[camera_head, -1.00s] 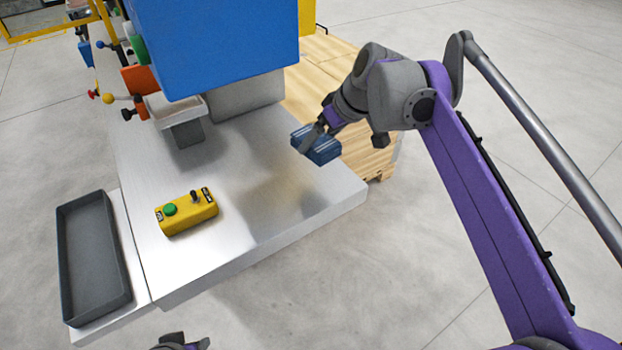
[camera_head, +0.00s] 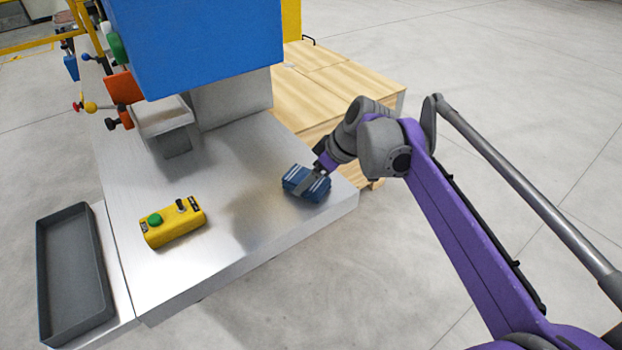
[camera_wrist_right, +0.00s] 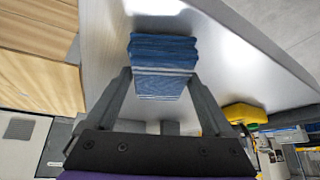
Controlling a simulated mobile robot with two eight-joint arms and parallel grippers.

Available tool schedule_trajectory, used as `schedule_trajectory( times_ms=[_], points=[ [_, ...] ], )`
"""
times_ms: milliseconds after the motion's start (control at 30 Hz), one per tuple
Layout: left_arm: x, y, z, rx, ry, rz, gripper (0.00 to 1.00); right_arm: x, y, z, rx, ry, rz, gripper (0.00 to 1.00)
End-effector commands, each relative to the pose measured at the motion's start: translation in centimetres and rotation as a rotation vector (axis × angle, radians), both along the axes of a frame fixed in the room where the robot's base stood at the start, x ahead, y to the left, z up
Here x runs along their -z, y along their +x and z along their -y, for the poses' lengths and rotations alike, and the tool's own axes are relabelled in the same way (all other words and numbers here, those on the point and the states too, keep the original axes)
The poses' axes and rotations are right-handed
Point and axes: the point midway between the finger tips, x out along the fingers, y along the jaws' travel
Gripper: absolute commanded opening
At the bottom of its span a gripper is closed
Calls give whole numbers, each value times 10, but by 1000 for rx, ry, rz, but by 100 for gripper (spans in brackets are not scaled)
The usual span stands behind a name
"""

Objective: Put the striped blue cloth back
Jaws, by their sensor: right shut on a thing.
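The striped blue cloth (camera_head: 304,184) is a folded blue bundle with pale stripes. It is at the right part of the metal table (camera_head: 240,225), low over or on its top; I cannot tell whether it touches. My right gripper (camera_head: 318,178) is shut on the cloth. In the right wrist view the cloth (camera_wrist_right: 163,62) sits between the two fingers (camera_wrist_right: 160,88), with the metal surface behind it. My left gripper is not in view now.
A yellow control box (camera_head: 173,222) with a green button stands on the table left of the cloth. A dark empty tray (camera_head: 75,270) lies at the far left. A blue machine body (camera_head: 195,45) overhangs the table's back. Wooden pallet boxes (camera_head: 335,90) stand behind right.

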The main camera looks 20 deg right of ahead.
Motion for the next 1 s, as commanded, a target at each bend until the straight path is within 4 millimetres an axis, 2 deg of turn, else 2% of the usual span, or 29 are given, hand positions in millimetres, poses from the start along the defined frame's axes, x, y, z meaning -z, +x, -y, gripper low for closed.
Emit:
schedule_trajectory(
  times_ms=[367,400,433,767,867,1000],
  points=[
    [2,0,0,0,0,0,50,6,0,0,0,0,0,35],
    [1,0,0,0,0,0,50,5,0,0,0,0,0,94],
    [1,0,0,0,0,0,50,5,0,0,0,0,0,99],
    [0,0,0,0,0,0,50,0,-1,1,1,0,0,100],
    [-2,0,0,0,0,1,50,-11,-5,6,1,0,1,100],
    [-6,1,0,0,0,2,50,-37,-16,17,3,-1,0,100]
  ],
)
